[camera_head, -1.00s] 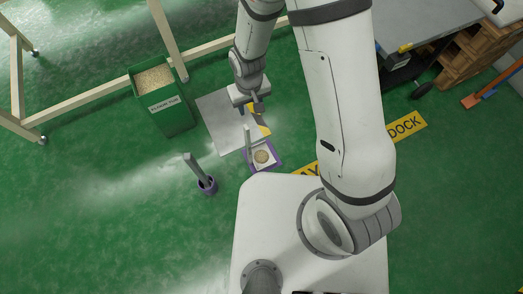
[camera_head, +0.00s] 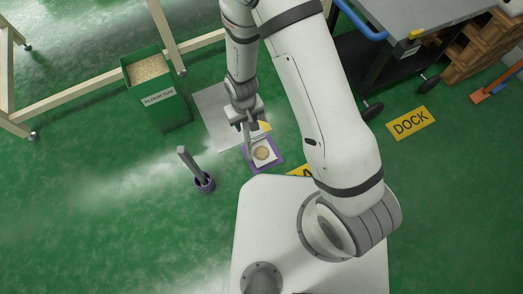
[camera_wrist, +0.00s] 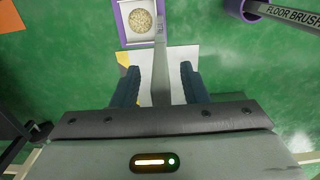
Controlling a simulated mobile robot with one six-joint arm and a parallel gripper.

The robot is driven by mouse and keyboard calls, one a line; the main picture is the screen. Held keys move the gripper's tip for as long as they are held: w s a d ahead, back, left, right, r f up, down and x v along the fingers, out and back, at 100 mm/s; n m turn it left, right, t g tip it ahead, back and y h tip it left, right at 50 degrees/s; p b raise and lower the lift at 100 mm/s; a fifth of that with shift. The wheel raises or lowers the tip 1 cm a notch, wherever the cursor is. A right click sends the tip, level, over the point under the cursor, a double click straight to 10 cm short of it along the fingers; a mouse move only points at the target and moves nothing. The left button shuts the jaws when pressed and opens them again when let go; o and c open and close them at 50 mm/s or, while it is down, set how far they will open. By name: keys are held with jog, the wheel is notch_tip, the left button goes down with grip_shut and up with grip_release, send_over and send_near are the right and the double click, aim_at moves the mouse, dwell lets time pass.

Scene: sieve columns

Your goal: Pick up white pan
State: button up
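The white pan (camera_head: 264,147) sits in a purple square frame on the green floor, with a round tan patch of grain on it. It shows at the top of the wrist view (camera_wrist: 127,10). Its grey upright handle (camera_wrist: 160,55) runs down between my two dark fingers. My gripper (camera_wrist: 161,84) is open, with one finger on each side of the handle and visible gaps to both. In the head view my gripper (camera_head: 246,121) is over the handle's top. The handle's far end is hidden by the gripper body in the wrist view.
A floor brush (camera_head: 187,162) stands in a purple holder (camera_head: 204,183) left of the pan. A green flour tub (camera_head: 160,100) full of grain stands behind left. A pale floor sheet (camera_head: 212,110) lies behind the pan. A trolley (camera_head: 400,58) stands at the right. Open floor lies at left.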

jog(key=shift+r, duration=0.1)
jog(key=shift+c, duration=0.3)
grip_shut()
dwell(0.9)
